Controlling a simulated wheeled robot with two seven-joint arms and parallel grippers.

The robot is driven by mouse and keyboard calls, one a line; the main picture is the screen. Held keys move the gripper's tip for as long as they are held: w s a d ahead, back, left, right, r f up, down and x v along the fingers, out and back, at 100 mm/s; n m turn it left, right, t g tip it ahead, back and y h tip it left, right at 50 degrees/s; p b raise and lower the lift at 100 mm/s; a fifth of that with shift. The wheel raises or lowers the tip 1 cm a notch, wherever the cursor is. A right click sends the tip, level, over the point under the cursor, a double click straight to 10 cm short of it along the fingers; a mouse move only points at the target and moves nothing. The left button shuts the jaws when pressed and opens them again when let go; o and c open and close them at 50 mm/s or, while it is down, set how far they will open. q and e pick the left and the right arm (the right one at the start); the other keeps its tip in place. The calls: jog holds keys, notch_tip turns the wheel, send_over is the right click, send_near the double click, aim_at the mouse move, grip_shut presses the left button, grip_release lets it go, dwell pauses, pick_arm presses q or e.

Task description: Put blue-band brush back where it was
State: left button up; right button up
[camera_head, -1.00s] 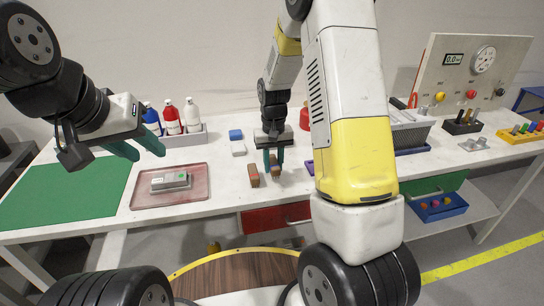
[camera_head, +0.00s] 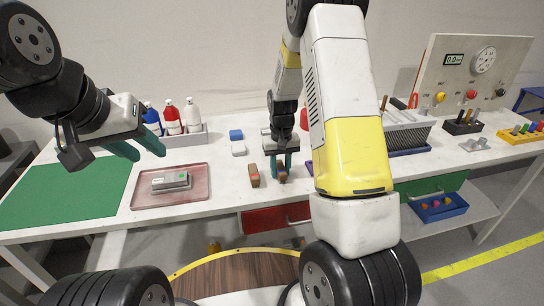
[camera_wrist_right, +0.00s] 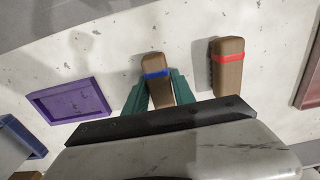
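The blue-band brush (camera_wrist_right: 155,72) is a brown block with a blue stripe, between the green fingers of my right gripper (camera_wrist_right: 160,92) in the right wrist view. In the head view, my right gripper (camera_head: 281,168) points down over the table, shut on the brush (camera_head: 282,177). I cannot tell whether the brush touches the table. A red-band brush (camera_head: 254,177) stands just to its left, apart from it; in the right wrist view it is on the right (camera_wrist_right: 228,70). My left gripper (camera_head: 138,150) is open and empty, above the table at the left.
A purple tray (camera_wrist_right: 68,98) lies beside the brushes, mostly hidden by my right arm in the head view. A red tray (camera_head: 140,198) with a grey box and a green mat (camera_head: 65,190) are at left.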

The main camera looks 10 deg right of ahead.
aim_at(281, 167)
jog(key=shift+o, duration=1.3)
jog(key=shift+r, duration=0.1)
notch_tip(281, 167, up, 12)
jog(key=s+r+t+y, duration=0.1)
jog(key=s+r+t, duration=0.2)
jog(key=s+r, duration=0.75)
jog(key=s+a+r+t, duration=0.1)
jog(key=s+r, duration=0.2)
jog(key=s, duration=0.4)
jog(key=s+a+r+t+y, duration=0.1)
jog(key=s+r+t, duration=0.1)
jog(key=s, duration=0.4)
jog(key=shift+s+r, duration=0.35)
jog(key=shift+r, duration=0.3)
